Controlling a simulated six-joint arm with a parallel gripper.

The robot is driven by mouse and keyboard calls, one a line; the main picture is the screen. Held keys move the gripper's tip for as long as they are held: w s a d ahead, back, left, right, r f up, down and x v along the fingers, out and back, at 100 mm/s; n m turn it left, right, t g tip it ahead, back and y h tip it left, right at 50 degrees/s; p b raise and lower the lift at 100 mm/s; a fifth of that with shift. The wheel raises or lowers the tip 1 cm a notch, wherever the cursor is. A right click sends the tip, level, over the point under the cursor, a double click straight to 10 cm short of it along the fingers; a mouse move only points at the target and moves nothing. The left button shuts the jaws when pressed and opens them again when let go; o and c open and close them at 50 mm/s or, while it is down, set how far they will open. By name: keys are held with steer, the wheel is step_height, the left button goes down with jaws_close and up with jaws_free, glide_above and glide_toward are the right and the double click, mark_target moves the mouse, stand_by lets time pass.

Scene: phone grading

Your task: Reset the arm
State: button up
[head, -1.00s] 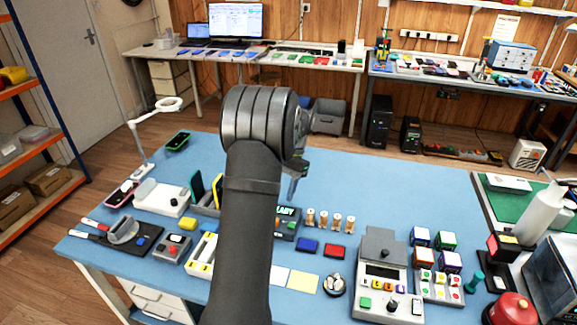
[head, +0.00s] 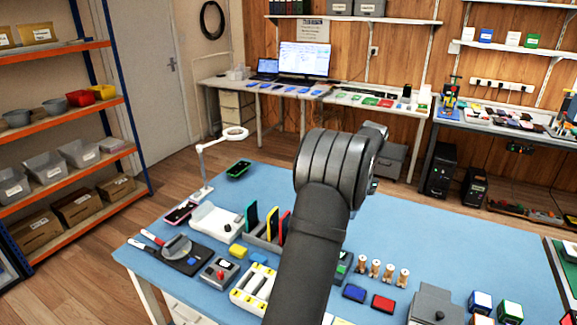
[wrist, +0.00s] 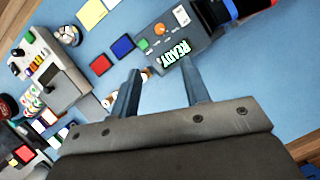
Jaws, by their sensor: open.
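My gripper (wrist: 160,68) is open and empty in the wrist view. Its two fingers stand apart over the blue bench mat (wrist: 235,65), near a dark box with a lit READY display (wrist: 178,52). No object sits between the fingers. In the head view my dark arm rises from the bottom centre, and its wrist hides the fingers. The arm also covers much of the READY box (head: 344,266).
A rack holding upright phones (head: 271,224) stands left of my arm. Several wooden pegs (head: 375,268), a blue tile (head: 354,293) and a red tile (head: 382,303) lie right of it. The mat's back right is clear.

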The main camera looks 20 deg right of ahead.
steer(key=x, duration=1.7)
steer(key=shift+a+f, duration=0.15)
steer(key=shift+f, duration=0.05)
